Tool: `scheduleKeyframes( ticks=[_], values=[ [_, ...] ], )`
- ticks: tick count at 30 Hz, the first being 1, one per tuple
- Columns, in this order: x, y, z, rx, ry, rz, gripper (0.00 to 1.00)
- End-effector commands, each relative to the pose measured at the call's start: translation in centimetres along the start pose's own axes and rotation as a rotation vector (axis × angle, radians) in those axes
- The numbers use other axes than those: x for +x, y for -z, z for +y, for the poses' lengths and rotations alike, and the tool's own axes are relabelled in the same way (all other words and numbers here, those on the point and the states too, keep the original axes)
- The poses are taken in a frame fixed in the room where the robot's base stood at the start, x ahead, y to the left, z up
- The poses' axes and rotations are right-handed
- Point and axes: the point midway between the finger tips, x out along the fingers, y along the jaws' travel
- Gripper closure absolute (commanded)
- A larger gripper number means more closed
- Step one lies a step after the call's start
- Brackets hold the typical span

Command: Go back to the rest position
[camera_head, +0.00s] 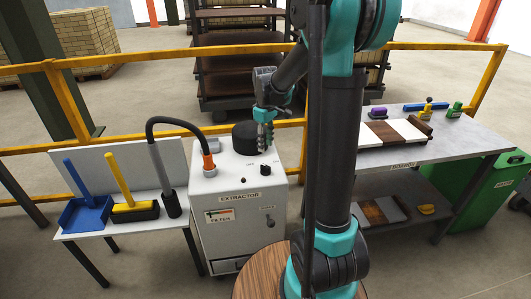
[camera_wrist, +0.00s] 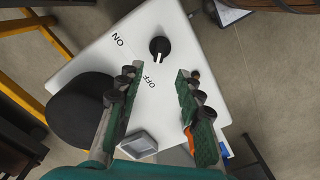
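My gripper (camera_head: 265,143) is over the top of the white extractor (camera_head: 238,224), pointing down, beside its round black cap (camera_head: 245,138). In the wrist view my gripper (camera_wrist: 160,72) has its two green-padded fingers wide apart with nothing between them. A black rotary knob (camera_wrist: 159,48) on the extractor's white top lies beyond the fingertips, apart from them. Its white mark points toward the OFF label; ON is printed to its left. My arm hides part of the scene right of the extractor.
A black hose (camera_head: 168,123) arches from the extractor's orange connector (camera_head: 208,161). A left table (camera_head: 86,221) holds a blue dustpan, yellow-handled brush and nozzle. A right bench (camera_head: 465,134) carries boards and small coloured items. A yellow rail (camera_head: 150,56) runs behind; a green bin (camera_head: 493,190) stands right.

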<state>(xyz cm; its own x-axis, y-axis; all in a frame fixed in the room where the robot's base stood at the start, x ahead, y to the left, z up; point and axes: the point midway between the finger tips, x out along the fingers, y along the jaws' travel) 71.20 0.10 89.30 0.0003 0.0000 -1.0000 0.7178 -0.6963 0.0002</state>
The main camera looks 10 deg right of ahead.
Motion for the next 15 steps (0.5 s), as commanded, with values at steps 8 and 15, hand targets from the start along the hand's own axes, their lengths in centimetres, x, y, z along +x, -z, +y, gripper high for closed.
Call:
scheduleKeyframes(
  ticks=[8, 15],
  values=[
    [-1.7, 0.0, 0.0, 0.0, 0.0, 0.0, 0.64],
    [-1.7, 0.0, 0.0, 0.0, 0.0, 0.0, 0.64]
  ],
)
